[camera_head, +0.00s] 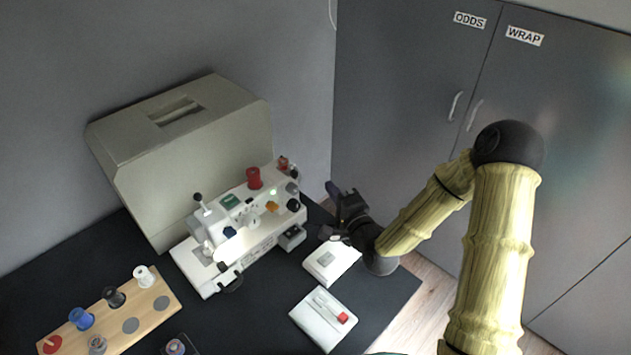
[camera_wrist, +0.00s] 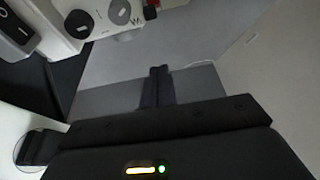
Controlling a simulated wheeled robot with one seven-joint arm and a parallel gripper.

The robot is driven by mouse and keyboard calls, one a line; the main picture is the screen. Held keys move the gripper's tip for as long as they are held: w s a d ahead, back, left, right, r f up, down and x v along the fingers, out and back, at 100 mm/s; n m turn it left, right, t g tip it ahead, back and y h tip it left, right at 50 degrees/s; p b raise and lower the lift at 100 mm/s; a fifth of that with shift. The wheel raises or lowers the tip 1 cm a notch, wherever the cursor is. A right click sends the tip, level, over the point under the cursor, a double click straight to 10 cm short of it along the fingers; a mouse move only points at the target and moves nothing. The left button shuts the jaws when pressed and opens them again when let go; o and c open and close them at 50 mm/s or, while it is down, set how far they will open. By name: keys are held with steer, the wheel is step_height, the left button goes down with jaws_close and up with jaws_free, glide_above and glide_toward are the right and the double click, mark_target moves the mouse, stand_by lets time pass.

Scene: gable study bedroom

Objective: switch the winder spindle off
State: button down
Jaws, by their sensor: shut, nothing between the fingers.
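The white sewing machine (camera_head: 205,268) stands on the dark desk in the head view. A small red-and-dark part (camera_head: 283,163), perhaps the winder spindle, sits on top at its right end; I cannot tell its setting. A red spool (camera_head: 254,178) stands left of it. Part of the machine's end shows in the wrist view, with dark knobs (camera_wrist: 78,22), a red piece (camera_wrist: 150,12) and a rocker switch (camera_wrist: 20,32). My gripper (camera_head: 333,190) is right of the machine, apart from it. Its fingers (camera_wrist: 157,72) are shut and empty.
A large beige cover (camera_head: 190,150) stands behind the machine. A wooden spool rack (camera_head: 110,320) is at the front left. A white box (camera_head: 332,262) and a white tray (camera_head: 318,325) lie near my arm. Grey cupboards (camera_head: 410,90) stand behind.

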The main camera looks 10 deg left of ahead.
mark_target(297, 175)
steer(key=w+a+p, duration=0.2)
steer(key=w+a, duration=0.3)
steer(key=a, duration=0.2)
steer(key=shift+a+p, duration=0.3)
stand_by(0.4)
steer(key=shift+s+a+b, duration=0.45)
steer(key=shift+s+a, duration=0.15)
steer(key=shift+s, duration=0.1)
